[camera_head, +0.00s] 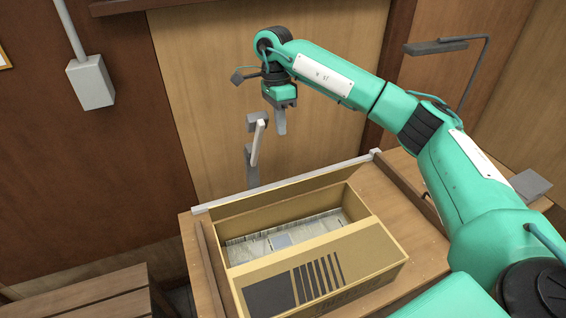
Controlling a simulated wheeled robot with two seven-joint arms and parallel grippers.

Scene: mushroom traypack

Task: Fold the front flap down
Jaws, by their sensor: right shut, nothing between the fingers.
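An open cardboard box (399,262) stands on the wooden table. Its near flap (360,250), printed with a dark patch and dark stripes, lies roughly flat over the near half of the opening. Its far flap (290,193) stands up along the far edge. Pale, film-like packs (255,248) show inside through the uncovered far half. My right gripper (281,130) is shut and empty, pointing down, high above and beyond the far side of the box, apart from it. My left gripper is not in view.
The wooden table (425,225) has a pale rail (330,168) along its far edge and wooden strips beside the box. A grey upright fixture with a white bar (257,143) stands behind the box, near my right gripper. A slatted wooden surface (85,300) is at lower left.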

